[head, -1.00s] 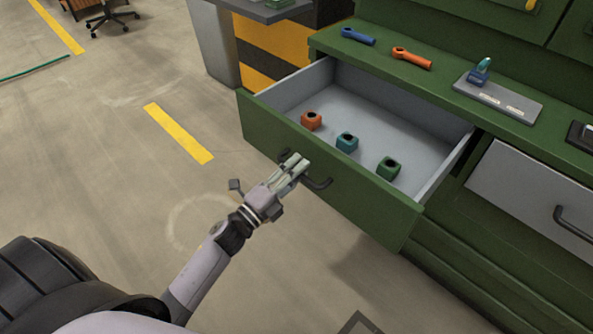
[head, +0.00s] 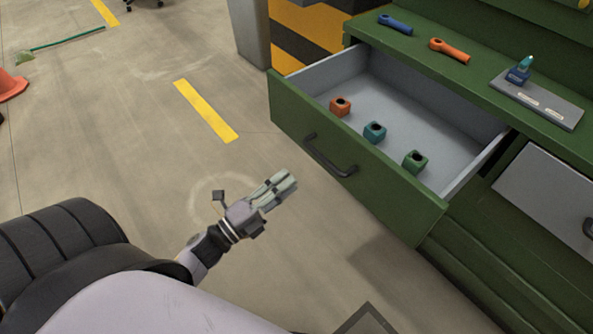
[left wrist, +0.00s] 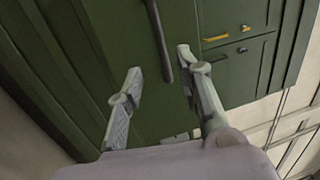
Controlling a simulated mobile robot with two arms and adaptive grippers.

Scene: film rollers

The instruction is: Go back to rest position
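My left gripper (head: 278,190) is in front of the open green drawer (head: 400,203), over bare floor and apart from the drawer's dark handle (head: 330,158). In the left wrist view the two fingers of my left gripper (left wrist: 165,75) stand apart with nothing between them. The dark handle (left wrist: 159,42) shows beyond them on the green front. The drawer is pulled out and holds an orange block (head: 340,107), a teal block (head: 374,132) and a green block (head: 415,162). My right gripper is not in view.
A blue tool (head: 395,24) and an orange tool (head: 450,50) lie on the green counter beside a grey plate (head: 560,113). A grey drawer front (head: 548,190) is at the right. An orange cone (head: 10,85) stands far left.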

